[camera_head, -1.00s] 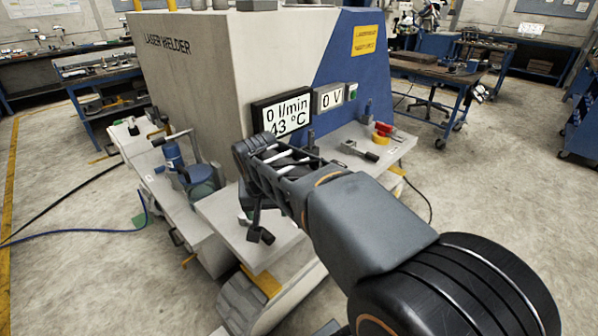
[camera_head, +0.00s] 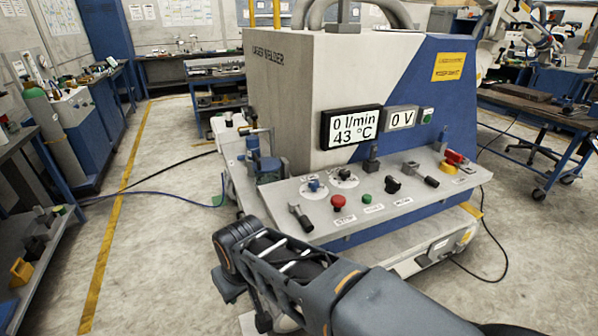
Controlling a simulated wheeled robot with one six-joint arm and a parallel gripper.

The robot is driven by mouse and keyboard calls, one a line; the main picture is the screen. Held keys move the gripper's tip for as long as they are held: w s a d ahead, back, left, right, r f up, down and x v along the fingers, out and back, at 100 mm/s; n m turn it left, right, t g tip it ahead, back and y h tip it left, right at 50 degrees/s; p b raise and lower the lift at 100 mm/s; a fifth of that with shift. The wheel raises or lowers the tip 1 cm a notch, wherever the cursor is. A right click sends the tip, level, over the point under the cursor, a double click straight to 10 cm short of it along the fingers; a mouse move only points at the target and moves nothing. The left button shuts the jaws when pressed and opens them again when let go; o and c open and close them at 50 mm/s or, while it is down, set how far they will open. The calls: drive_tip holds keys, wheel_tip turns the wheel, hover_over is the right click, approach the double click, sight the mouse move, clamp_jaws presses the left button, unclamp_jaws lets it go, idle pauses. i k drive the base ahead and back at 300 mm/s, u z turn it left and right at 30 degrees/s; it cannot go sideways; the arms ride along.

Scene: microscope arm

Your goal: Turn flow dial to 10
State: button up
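The laser welder's sloped control panel (camera_head: 375,212) is in the middle of the head view. Two dials with round scale plates sit at its upper left: a blue-knobbed dial (camera_head: 314,186) and a dark-knobbed dial (camera_head: 344,177). Their scale marks and labels are too small to read, so I cannot tell which is the flow dial. The display (camera_head: 352,126) reads 0 l/min and 43 °C. My gripper (camera_head: 262,320) is low in front of the panel, apart from the dials, partly hidden by my arm and cut by the frame edge. I cannot see its opening.
A lever (camera_head: 299,217), a red button (camera_head: 338,202), a green button (camera_head: 365,198), a black knob (camera_head: 393,184) and another lever (camera_head: 421,174) are on the panel. A small display (camera_head: 401,118) reads 0 V. Open floor lies to the left.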

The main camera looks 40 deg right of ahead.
sight(344, 174)
drive_tip(key=u, duration=1)
drive_tip(key=k, duration=0.75)
drive_tip(key=z, duration=1.15)
